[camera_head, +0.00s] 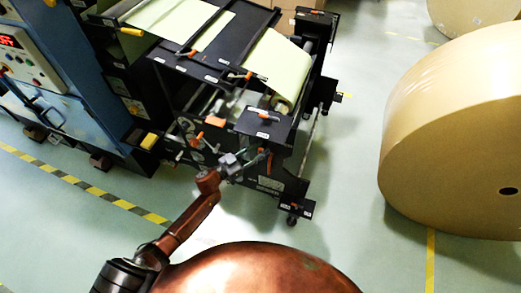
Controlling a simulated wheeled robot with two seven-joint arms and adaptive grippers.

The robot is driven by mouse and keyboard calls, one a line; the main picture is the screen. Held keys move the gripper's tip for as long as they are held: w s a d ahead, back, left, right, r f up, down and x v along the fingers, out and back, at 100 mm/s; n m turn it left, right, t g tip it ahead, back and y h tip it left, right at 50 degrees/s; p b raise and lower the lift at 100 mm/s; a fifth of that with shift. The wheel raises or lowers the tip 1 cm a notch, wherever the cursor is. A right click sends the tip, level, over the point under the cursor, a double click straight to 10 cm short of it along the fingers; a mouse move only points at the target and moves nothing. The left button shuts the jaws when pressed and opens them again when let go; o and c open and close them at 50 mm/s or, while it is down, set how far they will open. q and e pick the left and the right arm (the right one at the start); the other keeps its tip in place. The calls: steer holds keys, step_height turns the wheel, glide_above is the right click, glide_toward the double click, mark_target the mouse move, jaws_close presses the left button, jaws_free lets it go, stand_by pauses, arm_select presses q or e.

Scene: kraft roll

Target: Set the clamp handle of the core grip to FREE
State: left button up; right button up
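The machine's black frame (278,128) stands in the upper middle, with several small orange handles on it. One upright orange handle (269,164) is on the side of the frame, just right of my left gripper (246,163). Other orange handles show at the side panel (197,139) and beside the pale green roll (247,76). Small white labels sit by them but are too small to read, so I cannot tell which is the core grip's clamp handle or its setting. My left gripper is close to the side of the frame; its fingers are too small to judge. My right gripper is out of view.
A blue cabinet (58,55) with a red display stands at the left. Large kraft rolls stand on the right, the nearest one (450,130) big. Black-and-yellow tape (85,186) crosses the floor at left. The floor (345,195) between the machine and the rolls is clear.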

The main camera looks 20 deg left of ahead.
arm_select(q)
steer(key=shift+w+d, duration=0.1)
steer(key=shift+c, duration=0.6)
jaws_close()
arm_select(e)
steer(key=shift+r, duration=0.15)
arm_select(q)
steer(key=shift+r+p, duration=0.1)
steer(key=shift+p, duration=0.3)
steer(key=shift+s+d+f+m+g+y+p, duration=0.1)
steer(key=shift+d+f+m+g+y+p, duration=0.5)
steer(key=shift+m+y+p, duration=1.8)
steer(key=shift+s+d+f+m+g+y+p, duration=0.1)
steer(key=shift+d+f+m+g+y+p, duration=0.65)
steer(key=shift+p, duration=2.85)
steer(key=shift+d+f+m+g+y+p, duration=0.15)
steer(key=shift+d+f+m+y+p, duration=0.4)
steer(key=shift+m+y+p, duration=1.75)
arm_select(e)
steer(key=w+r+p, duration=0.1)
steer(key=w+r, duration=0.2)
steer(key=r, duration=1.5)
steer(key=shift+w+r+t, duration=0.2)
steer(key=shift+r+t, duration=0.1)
arm_select(q)
steer(key=shift+a+f+m+h, duration=0.1)
steer(key=shift+f+m+h, duration=0.05)
steer(key=shift+m+h, duration=0.15)
